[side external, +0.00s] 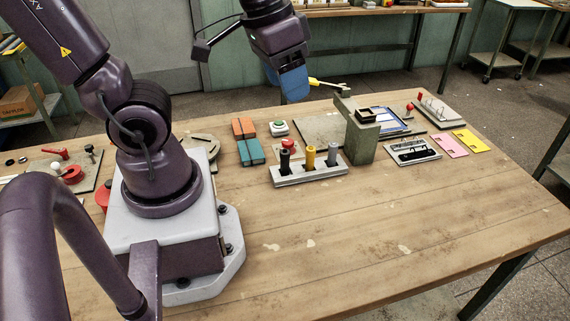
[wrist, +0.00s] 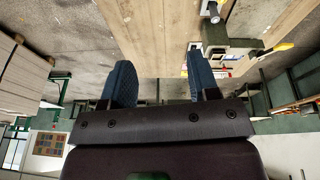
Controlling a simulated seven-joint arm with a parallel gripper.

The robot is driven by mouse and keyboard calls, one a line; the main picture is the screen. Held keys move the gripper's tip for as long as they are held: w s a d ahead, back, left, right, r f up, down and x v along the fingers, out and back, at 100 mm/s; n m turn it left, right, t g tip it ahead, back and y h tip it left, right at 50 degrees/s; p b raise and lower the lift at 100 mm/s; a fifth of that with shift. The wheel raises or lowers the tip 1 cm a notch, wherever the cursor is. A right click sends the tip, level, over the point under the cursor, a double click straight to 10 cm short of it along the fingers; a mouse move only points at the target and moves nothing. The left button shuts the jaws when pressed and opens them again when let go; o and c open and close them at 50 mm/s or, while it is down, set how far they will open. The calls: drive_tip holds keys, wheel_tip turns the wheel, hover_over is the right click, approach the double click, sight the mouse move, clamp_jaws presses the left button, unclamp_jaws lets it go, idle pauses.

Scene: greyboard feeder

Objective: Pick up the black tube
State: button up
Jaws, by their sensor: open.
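The black tube (side external: 285,161) stands upright in the left place of a light grey rack (side external: 312,174) in the side external view. My gripper (side external: 293,92), with blue fingers, is in the air above the table, well above the rack in the picture. In the wrist view my gripper (wrist: 160,65) shows both fingers spread with nothing between them. I cannot make out the black tube in the wrist view.
A grey-green post (side external: 361,138) stands close to the rack's right end. The wooden table (side external: 400,235) is clear in front.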

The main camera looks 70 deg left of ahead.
drive_tip(key=w+a+f+n+g, duration=0.3)
drive_tip(key=a+f+n, duration=0.4)
drive_tip(key=f, duration=0.3)
drive_tip(key=n, duration=0.6)
approach(285, 150)
drive_tip(key=shift+w+a+f, duration=0.1)
drive_tip(key=shift+a+f, duration=0.05)
wheel_tip(285, 150, down, 7)
drive_tip(key=shift+r, duration=0.2)
drive_tip(key=shift+d+f, duration=0.2)
drive_tip(key=shift+f, duration=1.25)
drive_tip(key=shift+d+f, duration=0.15)
drive_tip(key=shift+f, duration=1.3)
clamp_jaws()
drive_tip(key=shift+r, duration=0.1)
